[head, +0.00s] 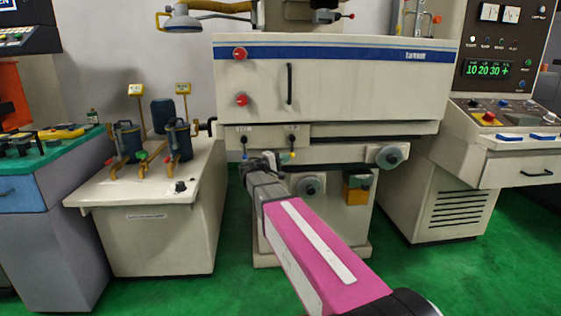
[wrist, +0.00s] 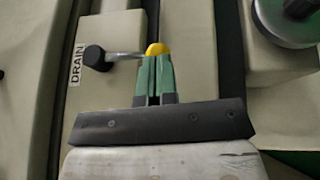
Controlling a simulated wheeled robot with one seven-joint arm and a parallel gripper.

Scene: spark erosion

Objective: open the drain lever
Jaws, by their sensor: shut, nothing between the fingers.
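The drain lever is a thin metal rod on a black hub, ending in a yellow ball (wrist: 156,49). A DRAIN label (wrist: 77,65) sits beside the hub in the wrist view. In the head view the lever's yellow ball (head: 292,154) hangs below the hub, on the machine's front. My gripper (wrist: 155,60) has its green fingers together, with nothing between them. Their tips are right at the yellow ball and overlap its lower edge in the wrist view; I cannot tell whether they touch. In the head view my gripper (head: 274,157) is just left of the ball.
A second lever with a blue ball (head: 244,140) hangs to the left. A bench with pumps (head: 150,165) stands left and a control console (head: 490,125) right. Green floor lies between them.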

